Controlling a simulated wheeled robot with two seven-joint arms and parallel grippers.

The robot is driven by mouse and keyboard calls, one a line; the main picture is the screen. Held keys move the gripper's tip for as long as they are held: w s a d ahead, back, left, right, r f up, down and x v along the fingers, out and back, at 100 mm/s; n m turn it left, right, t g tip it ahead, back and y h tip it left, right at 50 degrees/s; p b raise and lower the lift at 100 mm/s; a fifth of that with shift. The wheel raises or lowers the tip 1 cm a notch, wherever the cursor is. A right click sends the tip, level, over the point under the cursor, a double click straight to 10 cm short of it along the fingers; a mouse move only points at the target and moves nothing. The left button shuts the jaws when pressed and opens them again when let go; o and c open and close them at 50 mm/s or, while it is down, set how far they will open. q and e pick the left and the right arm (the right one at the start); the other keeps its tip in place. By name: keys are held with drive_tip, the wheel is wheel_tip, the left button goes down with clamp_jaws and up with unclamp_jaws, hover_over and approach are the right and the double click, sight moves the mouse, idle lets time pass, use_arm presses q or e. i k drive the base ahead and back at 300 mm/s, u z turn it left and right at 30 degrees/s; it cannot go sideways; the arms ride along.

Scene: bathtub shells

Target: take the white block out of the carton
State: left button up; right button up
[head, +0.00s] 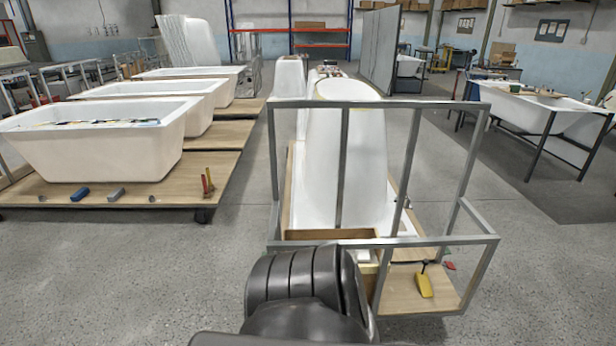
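A brown carton (330,234) stands low behind the front bar of a grey metal frame, at the foot of an upright white tub shell. Only its upper part shows; a dark ribbed part of my own body covers much of the area below. I cannot make out a white block in the carton; a small pale patch beside my dark part is too small to identify. Neither of my grippers is in view.
A yellow tool (424,285) lies on the wooden base at right. White tubs (100,150) on wooden platforms stand left. Grey floor (130,270) is clear at left front.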

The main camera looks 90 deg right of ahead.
sight(363, 257)
drive_tip(key=z, duration=3.75)
drive_tip(key=i, duration=1.55)
